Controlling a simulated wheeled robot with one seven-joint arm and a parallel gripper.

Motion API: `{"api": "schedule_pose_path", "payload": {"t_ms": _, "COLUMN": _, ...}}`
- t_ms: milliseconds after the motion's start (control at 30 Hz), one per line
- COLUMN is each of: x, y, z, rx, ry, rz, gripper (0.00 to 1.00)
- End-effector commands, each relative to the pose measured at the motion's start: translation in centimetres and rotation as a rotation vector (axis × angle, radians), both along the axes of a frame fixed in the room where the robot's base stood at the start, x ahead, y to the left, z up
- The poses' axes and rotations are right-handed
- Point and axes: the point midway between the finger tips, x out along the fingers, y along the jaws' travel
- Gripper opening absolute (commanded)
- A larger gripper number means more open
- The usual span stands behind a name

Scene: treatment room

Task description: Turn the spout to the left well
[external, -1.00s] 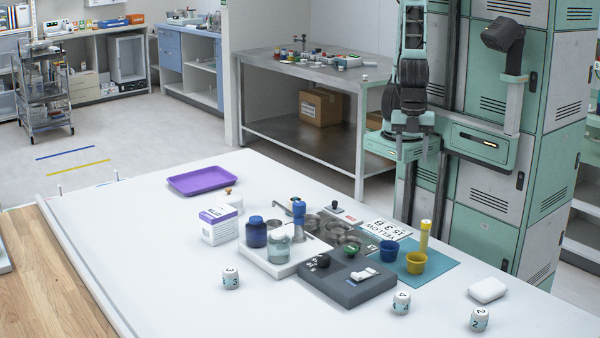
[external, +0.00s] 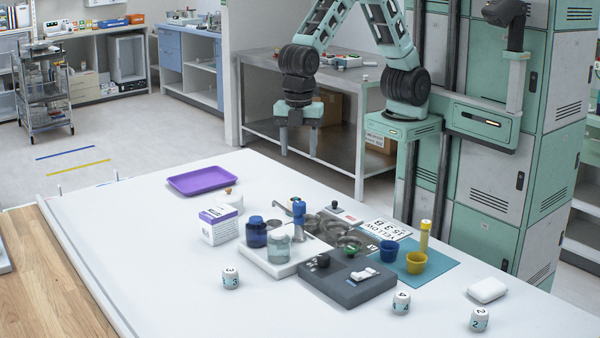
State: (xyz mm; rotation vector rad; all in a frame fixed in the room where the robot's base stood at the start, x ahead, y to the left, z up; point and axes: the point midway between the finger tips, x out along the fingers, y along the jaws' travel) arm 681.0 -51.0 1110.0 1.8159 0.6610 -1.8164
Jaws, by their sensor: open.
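A spout post with a blue top (external: 299,210) stands upright at the rear of a white base (external: 257,264) in the middle of the table. My gripper (external: 299,150) hangs pointing down, open and empty, behind and well above the spout, apart from everything on the table.
A dark grey box with knobs (external: 350,288) sits right of the base, before several grey round parts (external: 330,225). A blue cup (external: 389,251) and yellow cup (external: 415,263) stand farther right. A white carton (external: 219,226) and purple tray (external: 201,180) are left. The front left is mostly clear.

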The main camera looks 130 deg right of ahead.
Motion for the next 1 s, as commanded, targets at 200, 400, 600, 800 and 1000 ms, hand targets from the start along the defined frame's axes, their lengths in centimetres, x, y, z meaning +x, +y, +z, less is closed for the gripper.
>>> {"api": "schedule_pose_path", "payload": {"t_ms": 200, "x": -0.2, "y": 0.0, "z": -4.6, "rx": -0.001, "ry": 0.007, "rz": 0.000, "gripper": 0.53}}
{"api": "schedule_pose_path", "payload": {"t_ms": 400, "x": -0.2, "y": 0.1, "z": -8.7, "rx": 0.000, "ry": 0.006, "rz": 0.000, "gripper": 0.53}}
{"api": "schedule_pose_path", "payload": {"t_ms": 600, "x": -0.2, "y": 0.1, "z": -12.3, "rx": 0.000, "ry": 0.005, "rz": 0.000, "gripper": 0.53}}
{"api": "schedule_pose_path", "payload": {"t_ms": 800, "x": -0.1, "y": 0.0, "z": -14.2, "rx": 0.001, "ry": 0.001, "rz": -0.001, "gripper": 0.53}}
{"api": "schedule_pose_path", "payload": {"t_ms": 1000, "x": -0.1, "y": 0.1, "z": -14.6, "rx": 0.001, "ry": -0.001, "rz": -0.001, "gripper": 0.53}}
